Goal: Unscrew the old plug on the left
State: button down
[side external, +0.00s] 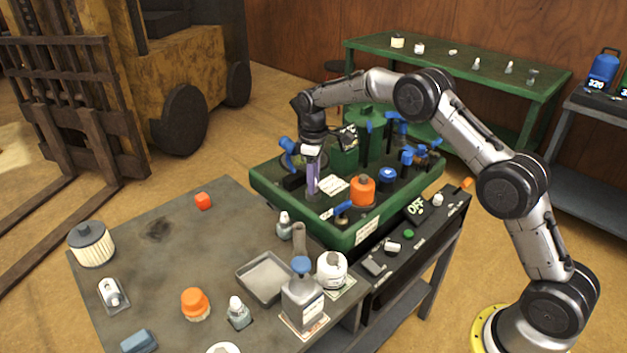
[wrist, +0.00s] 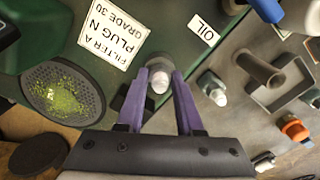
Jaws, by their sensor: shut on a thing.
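My gripper (side external: 312,185), with purple fingers, points down at the left part of the green mower deck (side external: 262,183). In the wrist view, the fingers of my gripper (wrist: 160,76) are shut on the old plug (wrist: 159,82), a small part with a pale rounded tip. Its lower part is hidden, so I cannot tell how far it sits in the deck. In the side view the fingers hide the plug. A white label reading "FILTER A", "PLUG N", "GRADE 30" (wrist: 114,34) lies left of the fingers in the wrist view.
An orange cap (side external: 362,190) and several blue-topped parts stand on the deck near my gripper. A grey bench (side external: 150,265) in front holds a tray (side external: 263,275), a grey jug (side external: 303,300), a filter (side external: 91,243) and small bottles. A mesh disc with green bits (wrist: 62,92) is close by.

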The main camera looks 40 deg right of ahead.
jog(key=shift+n, duration=1.2)
jog(key=shift+n, duration=1.2)
jog(key=n, duration=0.4)
jog(key=shift+n, duration=0.8)
jog(key=n, duration=0.4)
jog(key=shift+n, duration=0.3)
